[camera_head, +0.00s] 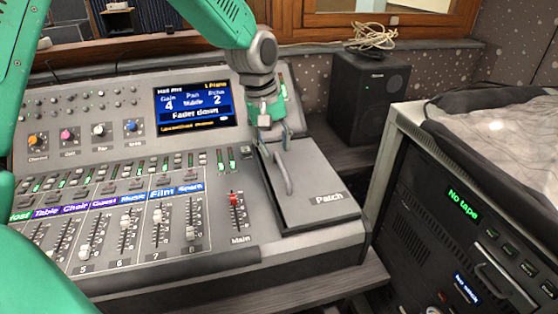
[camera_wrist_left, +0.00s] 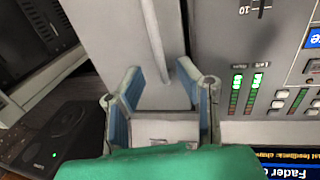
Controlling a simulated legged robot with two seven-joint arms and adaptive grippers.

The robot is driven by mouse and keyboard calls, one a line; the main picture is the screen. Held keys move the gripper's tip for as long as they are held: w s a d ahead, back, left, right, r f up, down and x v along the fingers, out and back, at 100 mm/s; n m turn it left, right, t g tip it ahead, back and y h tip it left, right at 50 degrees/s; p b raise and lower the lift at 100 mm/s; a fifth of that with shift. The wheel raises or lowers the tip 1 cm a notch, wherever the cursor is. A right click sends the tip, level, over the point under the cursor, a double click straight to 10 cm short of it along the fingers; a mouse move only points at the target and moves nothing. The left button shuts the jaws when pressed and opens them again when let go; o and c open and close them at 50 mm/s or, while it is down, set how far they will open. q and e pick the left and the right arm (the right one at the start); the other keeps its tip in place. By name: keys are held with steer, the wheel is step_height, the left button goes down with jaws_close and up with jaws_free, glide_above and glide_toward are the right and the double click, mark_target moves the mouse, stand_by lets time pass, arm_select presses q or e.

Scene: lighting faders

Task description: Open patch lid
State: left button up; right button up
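The patch lid (camera_head: 325,185), a dark grey flat panel marked "Patch", lies shut at the right end of the mixing console. A grey bar handle (camera_head: 287,178) stands on its left part. My left gripper (camera_head: 272,140) points down over the lid's upper left part, close to the far end of the handle. In the left wrist view its two blue-padded fingers (camera_wrist_left: 170,82) are apart, with the lid surface and a thin grey bar beyond them. I cannot tell whether a finger touches the handle. My right gripper is in neither view.
The console (camera_head: 150,255) has several faders, including a red Main fader (camera_head: 234,199), left of the lid. Its screen (camera_head: 193,105) reads "Fader down". A black speaker (camera_head: 368,88) stands behind; a tape rack (camera_head: 450,215) stands at the right.

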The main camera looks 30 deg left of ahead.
mark_target(279, 161)
arm_select(q)
steer(key=shift+w+d+f, duration=0.15)
steer(key=shift+f, duration=0.8)
steer(key=shift+w+d+f, duration=0.1)
steer(key=shift+w+f, duration=0.05)
steer(key=shift+f, duration=0.75)
